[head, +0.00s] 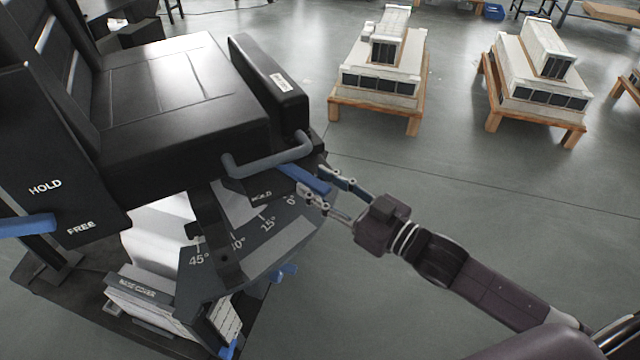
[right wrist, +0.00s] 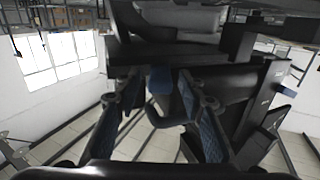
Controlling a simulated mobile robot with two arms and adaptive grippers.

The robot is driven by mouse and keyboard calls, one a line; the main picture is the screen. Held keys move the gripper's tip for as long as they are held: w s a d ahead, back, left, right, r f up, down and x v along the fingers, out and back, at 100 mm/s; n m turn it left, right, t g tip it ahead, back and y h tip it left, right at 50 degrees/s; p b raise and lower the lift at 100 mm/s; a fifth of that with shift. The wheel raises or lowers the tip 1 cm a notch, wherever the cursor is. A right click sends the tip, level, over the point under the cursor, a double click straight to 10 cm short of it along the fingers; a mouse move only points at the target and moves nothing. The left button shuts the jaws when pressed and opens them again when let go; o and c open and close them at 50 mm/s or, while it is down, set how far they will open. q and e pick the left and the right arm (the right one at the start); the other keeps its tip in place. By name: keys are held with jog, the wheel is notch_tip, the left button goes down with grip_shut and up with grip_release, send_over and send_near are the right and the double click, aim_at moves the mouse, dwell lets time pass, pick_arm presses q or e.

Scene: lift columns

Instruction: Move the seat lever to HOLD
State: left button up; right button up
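The black seat (head: 180,100) has a blue lever (head: 306,180) under its right front edge, beside a partly covered HOLD label (head: 262,196). My right gripper (head: 314,182) is at this lever, with one finger on each side of its outer end. Its fingers stand apart; I cannot tell whether either touches the lever. In the right wrist view the two blue-padded fingers (right wrist: 158,108) are spread, with a blue end (right wrist: 160,80) beyond and between them. My left gripper is not in view.
A grey bar handle (head: 265,160) is close above the lever. A side panel (head: 60,170) reads HOLD and FREE, with another blue lever (head: 25,226) near FREE. An angle scale plate (head: 250,235) is below. Floor to the right is clear; model buildings on wooden stands (head: 375,105) are farther back.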

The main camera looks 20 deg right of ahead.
grip_shut()
dwell(0.5)
